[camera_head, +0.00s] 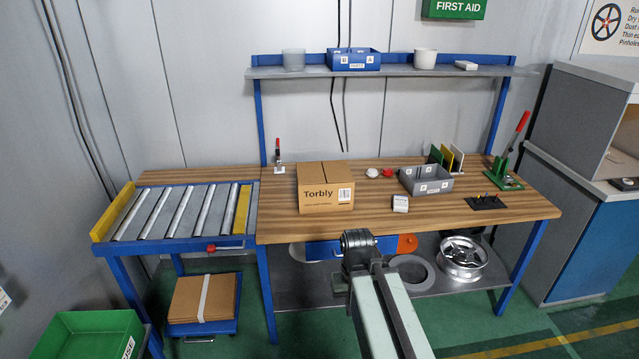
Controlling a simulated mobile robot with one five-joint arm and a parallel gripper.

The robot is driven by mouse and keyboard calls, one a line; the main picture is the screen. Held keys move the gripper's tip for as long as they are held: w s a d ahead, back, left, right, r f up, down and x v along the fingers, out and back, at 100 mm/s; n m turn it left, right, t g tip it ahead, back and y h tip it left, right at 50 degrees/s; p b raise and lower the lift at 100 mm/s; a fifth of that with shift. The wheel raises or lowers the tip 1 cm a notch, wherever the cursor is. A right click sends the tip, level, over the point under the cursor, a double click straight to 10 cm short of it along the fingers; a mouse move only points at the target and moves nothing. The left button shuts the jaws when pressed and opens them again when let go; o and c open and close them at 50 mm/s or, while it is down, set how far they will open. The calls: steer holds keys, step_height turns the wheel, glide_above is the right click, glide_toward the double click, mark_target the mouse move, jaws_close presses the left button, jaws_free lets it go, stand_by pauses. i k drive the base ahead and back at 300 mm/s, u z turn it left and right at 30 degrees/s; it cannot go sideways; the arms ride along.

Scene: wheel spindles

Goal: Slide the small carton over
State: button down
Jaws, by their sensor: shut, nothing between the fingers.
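A brown cardboard carton (325,195) marked "Torbly" with a white label stands closed on the wooden workbench (450,222), left of its middle. A much smaller white box (400,204) with dark print lies to its right, near the bench's front edge. Which of the two the task calls the small carton is not clear from the picture. My arm reaches up from the bottom, and its dark joint shows in front of the bench edge, below both boxes. My gripper's fingers do not show.
A roller conveyor (246,209) adjoins the bench on the left. A raised shelf (400,71) spans the back. Bare wood lies between the white box and the black plate.

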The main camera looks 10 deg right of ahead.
mark_target(329, 198)
steer(key=i, duration=0.9)
